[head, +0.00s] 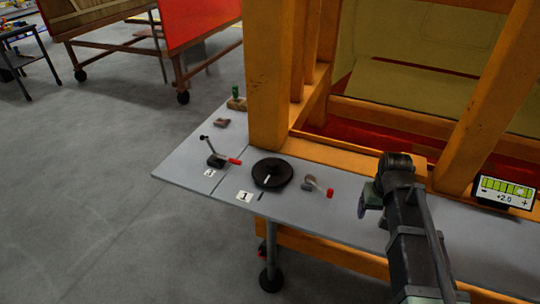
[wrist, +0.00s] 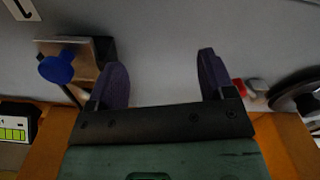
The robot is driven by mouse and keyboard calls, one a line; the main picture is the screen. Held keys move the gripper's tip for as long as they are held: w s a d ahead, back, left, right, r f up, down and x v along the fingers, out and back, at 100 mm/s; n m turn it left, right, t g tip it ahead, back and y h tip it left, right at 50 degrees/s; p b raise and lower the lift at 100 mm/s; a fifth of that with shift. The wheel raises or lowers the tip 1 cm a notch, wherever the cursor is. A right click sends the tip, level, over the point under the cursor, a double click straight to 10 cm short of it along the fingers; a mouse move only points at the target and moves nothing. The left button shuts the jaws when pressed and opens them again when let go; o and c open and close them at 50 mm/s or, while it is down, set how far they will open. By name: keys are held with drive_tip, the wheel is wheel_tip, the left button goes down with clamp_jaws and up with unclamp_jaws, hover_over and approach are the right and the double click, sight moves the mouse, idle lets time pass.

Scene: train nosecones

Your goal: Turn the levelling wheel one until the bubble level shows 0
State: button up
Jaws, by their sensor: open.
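Levelling wheel one (head: 272,173) is a black disc with a white mark on its top, lying on the grey bench beside a plate marked 1 (head: 244,196). The bubble level (head: 503,191) at the right reads +2.0, with a green scale. My gripper (head: 364,203) is over the bench, right of the wheel and apart from it. In the wrist view my gripper (wrist: 161,72) is open, with nothing between its two dark purple fingers. A dark round wheel (wrist: 300,92) shows partly at the right edge there; the bubble level (wrist: 14,131) is cut off at the left.
A toggle clamp (head: 217,155) with a red grip stands left of the wheel, and a smaller red-handled clamp (head: 317,185) stands right of it. An orange post (head: 268,75) rises behind the wheel. A block with a blue knob (wrist: 58,68) is beside my left finger in the wrist view.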

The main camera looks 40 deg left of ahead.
drive_tip(key=w+a+r+n+p, duration=0.1)
drive_tip(key=a+r+n+p, duration=0.1)
drive_tip(key=a, duration=0.7)
drive_tip(key=w+a+r+n+p, duration=0.1)
drive_tip(key=a+r, duration=0.2)
drive_tip(key=a, duration=0.6)
drive_tip(key=r+n+p, duration=0.2)
drive_tip(key=n, duration=0.3)
hover_over(272, 161)
drive_tip(key=shift+f, duration=0.25)
drive_tip(key=shift+a+f, duration=0.1)
drive_tip(key=shift+a, duration=0.1)
drive_tip(key=shift+d+f, duration=0.2)
drive_tip(key=shift+f, duration=0.1)
wheel_tip(272, 161, down, 10)
drive_tip(key=b, duration=1.1)
drive_tip(key=shift+f, duration=0.25)
drive_tip(key=shift+r, duration=0.15)
drive_tip(key=c, duration=1.3)
